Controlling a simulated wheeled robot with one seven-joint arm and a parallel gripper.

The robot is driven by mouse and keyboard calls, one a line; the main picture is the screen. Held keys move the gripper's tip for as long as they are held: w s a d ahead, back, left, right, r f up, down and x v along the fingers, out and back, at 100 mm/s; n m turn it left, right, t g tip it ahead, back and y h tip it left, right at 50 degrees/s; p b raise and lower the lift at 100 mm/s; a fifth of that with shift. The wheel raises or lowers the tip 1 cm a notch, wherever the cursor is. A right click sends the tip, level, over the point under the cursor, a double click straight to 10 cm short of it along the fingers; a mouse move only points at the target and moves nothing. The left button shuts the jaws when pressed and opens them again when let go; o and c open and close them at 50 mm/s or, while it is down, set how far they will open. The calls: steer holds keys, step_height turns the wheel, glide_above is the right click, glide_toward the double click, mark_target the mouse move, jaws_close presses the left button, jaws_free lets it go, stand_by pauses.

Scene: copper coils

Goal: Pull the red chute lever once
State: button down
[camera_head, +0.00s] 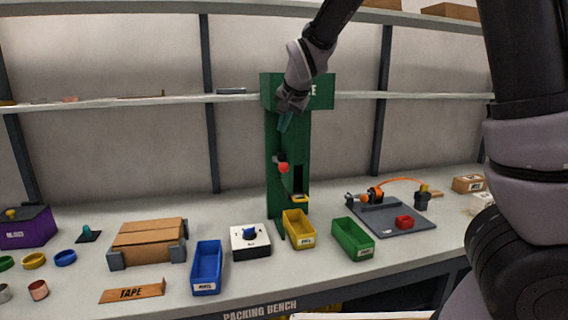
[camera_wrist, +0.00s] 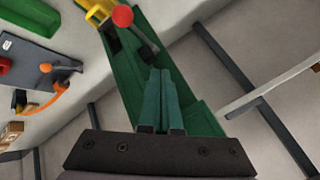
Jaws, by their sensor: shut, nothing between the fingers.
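The green chute (camera_head: 273,150) stands upright at the back of the bench. Its lever has a red ball knob (camera_head: 282,168) on the chute's front, and a dark rod is partly visible behind it. In the wrist view the red knob (camera_wrist: 122,16) sits near the top edge, with its grey rod (camera_wrist: 144,38) running down to the right. My gripper (camera_head: 284,124) is in front of the chute's upper part, above the knob and apart from it. In the wrist view my gripper's teal fingers (camera_wrist: 161,74) are together, with nothing between them.
A yellow bin (camera_head: 299,231) stands at the chute's foot. A blue bin (camera_head: 206,268), a white box with a blue knob (camera_head: 250,241) and a green bin (camera_head: 352,238) are nearby. A grey board (camera_head: 391,222) with an orange-cabled device lies to the right. A shelf (camera_head: 130,100) runs behind.

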mark_target(284, 163)
steer(key=f, duration=0.7)
steer(key=shift+s+d+f, duration=0.1)
steer(key=shift+s, duration=0.25)
steer(key=shift+f, duration=0.15)
stand_by(1.6)
steer(key=shift+f, duration=0.25)
